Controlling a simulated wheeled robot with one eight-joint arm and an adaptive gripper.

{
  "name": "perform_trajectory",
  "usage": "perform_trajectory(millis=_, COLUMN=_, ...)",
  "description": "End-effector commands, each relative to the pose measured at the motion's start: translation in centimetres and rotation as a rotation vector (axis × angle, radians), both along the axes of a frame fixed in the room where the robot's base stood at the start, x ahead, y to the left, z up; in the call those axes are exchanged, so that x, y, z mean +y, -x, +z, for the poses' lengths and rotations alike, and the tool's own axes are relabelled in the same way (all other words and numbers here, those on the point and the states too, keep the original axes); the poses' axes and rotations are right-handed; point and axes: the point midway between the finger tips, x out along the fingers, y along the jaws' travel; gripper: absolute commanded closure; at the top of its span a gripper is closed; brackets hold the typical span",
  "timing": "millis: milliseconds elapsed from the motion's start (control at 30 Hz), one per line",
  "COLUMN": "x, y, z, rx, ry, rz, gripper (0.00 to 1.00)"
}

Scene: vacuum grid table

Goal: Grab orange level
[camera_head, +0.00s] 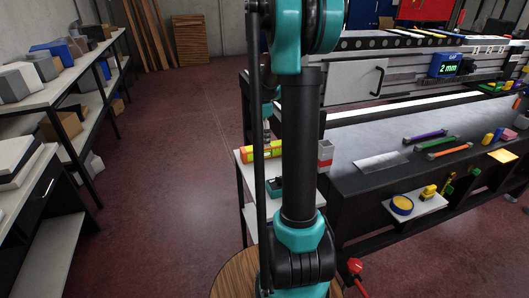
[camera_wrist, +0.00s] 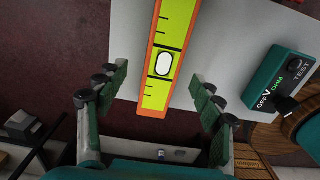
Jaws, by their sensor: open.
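The orange level (camera_wrist: 170,35), with a yellow-green face, black marks and a white oval vial, lies on a white shelf surface (camera_wrist: 215,50) in the wrist view. Its far end runs out of the top of that view. In the head view the level (camera_head: 272,149) lies on the small white side table, partly hidden by my arm. My gripper (camera_wrist: 158,75) is open, with one green-padded finger on each side of the level's near end. The fingers look apart from the level, with gaps on both sides. How high they are above it is hard to tell.
A teal meter (camera_wrist: 282,80) with a dial sits right of the level, also on the side table (camera_head: 274,188). A grey-and-red box (camera_head: 325,155) stands nearby. The large machine table (camera_head: 365,137), with several coloured tools, is to the right. Storage shelves (camera_head: 50,95) stand left across open floor.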

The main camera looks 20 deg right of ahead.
Motion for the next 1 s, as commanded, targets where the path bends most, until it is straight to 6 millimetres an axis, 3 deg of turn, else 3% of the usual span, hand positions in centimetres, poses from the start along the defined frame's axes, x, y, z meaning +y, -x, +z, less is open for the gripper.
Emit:
perform_trajectory(millis=233, x=-0.2, y=0.1, z=-1.6, rx=0.000, ry=0.000, rz=0.000, gripper=0.33)
perform_trajectory(millis=533, x=-0.6, y=0.3, z=-5.6, rx=-0.001, ry=0.000, rz=0.000, gripper=0.33)
perform_trajectory(millis=833, x=-0.6, y=0.3, z=-6.1, rx=-0.001, ry=0.000, rz=0.000, gripper=0.33)
perform_trajectory(millis=1000, x=-0.6, y=0.3, z=-6.0, rx=-0.001, ry=0.000, rz=0.000, gripper=0.53)
